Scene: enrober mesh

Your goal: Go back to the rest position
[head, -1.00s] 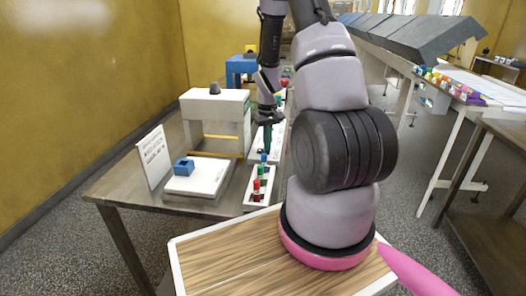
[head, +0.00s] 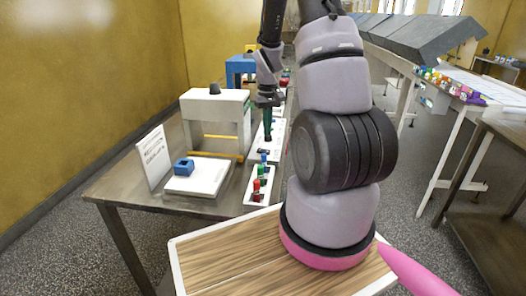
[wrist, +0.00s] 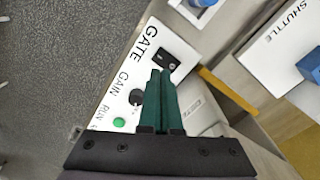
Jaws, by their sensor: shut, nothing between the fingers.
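My gripper (head: 267,137) hangs from my raised arm, pointing down over the right side of the table. Its green fingers are together with nothing between them. In the wrist view the shut fingers (wrist: 162,75) show in front of a white panel (wrist: 108,112) with the words GATE, GAIN and RUN. A black switch (wrist: 168,61), a dark knob (wrist: 137,97) and a green button (wrist: 119,123) are on the panel. The fingertips appear beside the switch; I cannot tell the gap between them.
A white machine (head: 205,110) stands on the table (head: 125,186), left of my gripper. A blue block (head: 183,166) sits on a white plate (head: 197,183) in front, beside an upright sign (head: 154,155). A small tray (head: 249,190) holds coloured pieces. Grey floor (head: 415,170) lies right.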

